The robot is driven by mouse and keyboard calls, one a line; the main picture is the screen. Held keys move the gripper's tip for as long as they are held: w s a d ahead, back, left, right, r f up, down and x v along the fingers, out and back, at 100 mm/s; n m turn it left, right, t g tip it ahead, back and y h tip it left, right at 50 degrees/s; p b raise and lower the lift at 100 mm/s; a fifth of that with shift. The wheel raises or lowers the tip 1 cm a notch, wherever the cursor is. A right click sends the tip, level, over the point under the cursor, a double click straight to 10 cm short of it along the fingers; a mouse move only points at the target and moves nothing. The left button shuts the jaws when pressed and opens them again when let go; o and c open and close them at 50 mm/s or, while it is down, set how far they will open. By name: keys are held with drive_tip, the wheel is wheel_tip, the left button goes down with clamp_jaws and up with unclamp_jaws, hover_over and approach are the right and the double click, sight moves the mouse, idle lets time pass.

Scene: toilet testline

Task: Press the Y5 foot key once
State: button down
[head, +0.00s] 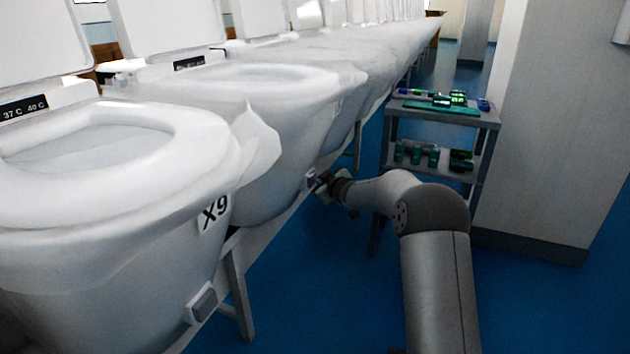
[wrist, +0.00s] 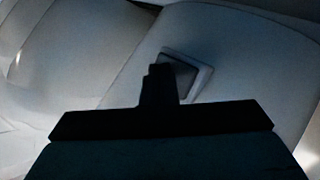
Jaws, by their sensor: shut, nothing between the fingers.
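In the head view my gripper (head: 321,181) is at the lower right side of the second toilet (head: 262,150), close beside a small foot key (head: 310,178) there. In the wrist view the same foot key (wrist: 190,74) is a dark square pad in a pale raised frame. My gripper's shut, dark fingers (wrist: 158,72) overlap the key's left part in that view. I cannot tell whether they touch it. No Y5 label is readable in either view, so the key's name cannot be confirmed.
The nearest toilet, labelled X9 (head: 215,212), has its own grey foot key (head: 203,304) low on its front. More toilets stand in a row behind. Blue floor (head: 320,290) is clear.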

idle(0.3)
drive_tip(key=shift+s+d, duration=0.4)
drive_tip(key=shift+d, duration=0.25)
drive_tip(key=shift+d+p, duration=0.1)
drive_tip(key=shift+p, duration=0.2)
drive_tip(key=d, duration=0.1)
drive_tip(key=s+d+p, duration=0.1)
drive_tip(key=d, duration=0.1)
drive_tip(key=s+d, duration=0.1)
drive_tip(key=shift+s+d+p, duration=0.15)
drive_tip(key=shift+p, duration=0.2)
